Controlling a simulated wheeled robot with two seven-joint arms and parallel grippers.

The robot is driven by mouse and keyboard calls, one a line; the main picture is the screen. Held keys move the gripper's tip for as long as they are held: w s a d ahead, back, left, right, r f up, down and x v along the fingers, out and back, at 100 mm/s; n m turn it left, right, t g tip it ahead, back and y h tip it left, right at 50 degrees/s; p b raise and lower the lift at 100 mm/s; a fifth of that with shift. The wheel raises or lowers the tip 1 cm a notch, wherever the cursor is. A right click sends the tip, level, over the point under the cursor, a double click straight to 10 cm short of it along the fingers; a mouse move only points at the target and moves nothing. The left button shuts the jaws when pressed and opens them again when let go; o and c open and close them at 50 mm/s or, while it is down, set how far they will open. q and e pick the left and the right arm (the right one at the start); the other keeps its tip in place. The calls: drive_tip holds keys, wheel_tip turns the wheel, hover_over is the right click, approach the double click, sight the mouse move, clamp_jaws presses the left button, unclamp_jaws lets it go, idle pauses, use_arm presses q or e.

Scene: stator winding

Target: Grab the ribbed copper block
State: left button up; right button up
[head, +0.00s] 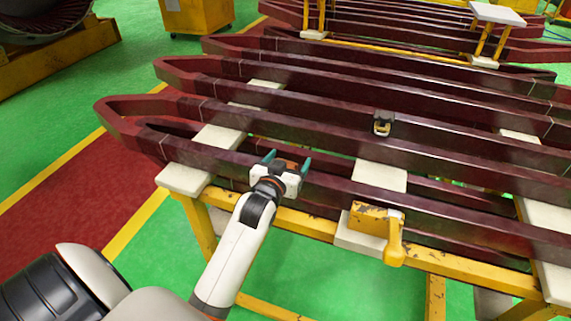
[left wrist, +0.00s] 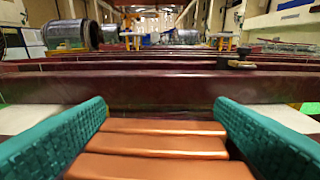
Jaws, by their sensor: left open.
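The ribbed copper block (left wrist: 155,145) lies between the two teal fingers of my left gripper (left wrist: 162,112) in the left wrist view, its ridges running across the picture. In the head view the block (head: 285,165) is a small brown-orange patch between the fingers, partly hidden by the gripper. My left gripper (head: 288,161) is open around the block, at the near dark red bars. I cannot tell whether either finger touches it. My right gripper is not in view.
Long dark red bars (head: 330,133) lie on a yellow frame (head: 300,220) with white pads (head: 380,176). A yellow piece with a handle (head: 375,220) is at the near edge.

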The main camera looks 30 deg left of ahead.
use_arm(q)
drive_tip(key=shift+s, duration=0.15)
drive_tip(key=c, duration=1.3)
drive_tip(key=shift+r, duration=0.15)
